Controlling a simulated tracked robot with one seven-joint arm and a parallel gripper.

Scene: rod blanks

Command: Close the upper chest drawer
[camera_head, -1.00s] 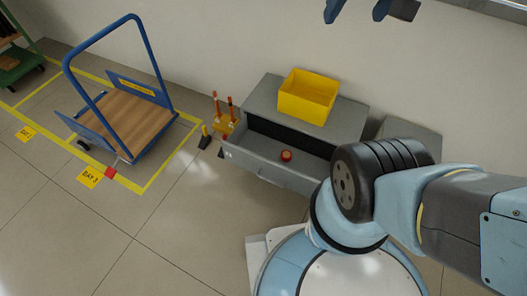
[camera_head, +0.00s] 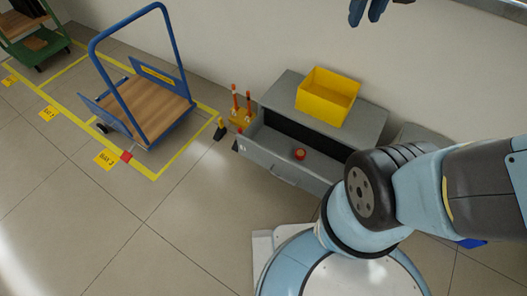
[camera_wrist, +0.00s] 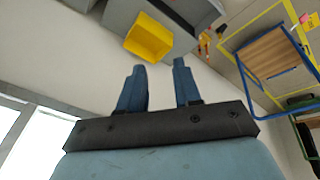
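A grey chest (camera_head: 368,118) stands against the wall. Its upper drawer (camera_head: 282,170) is pulled well out, with a small red round thing (camera_head: 299,154) lying inside. My arm hides the right end of the drawer. My gripper (camera_head: 367,10) shows only in part at the top edge of the head view, well away from the drawer front. In the wrist view my gripper (camera_wrist: 160,78) has its two blue fingers apart with nothing between them. Part of the grey chest (camera_wrist: 190,18) appears upside down beyond the fingers there.
A yellow bin (camera_head: 328,96) sits on the chest; it also shows in the wrist view (camera_wrist: 149,38). Orange-tipped posts (camera_head: 241,108) stand close to the drawer's left end. A blue trolley (camera_head: 145,105) is parked inside yellow floor lines. The floor in front at left is clear.

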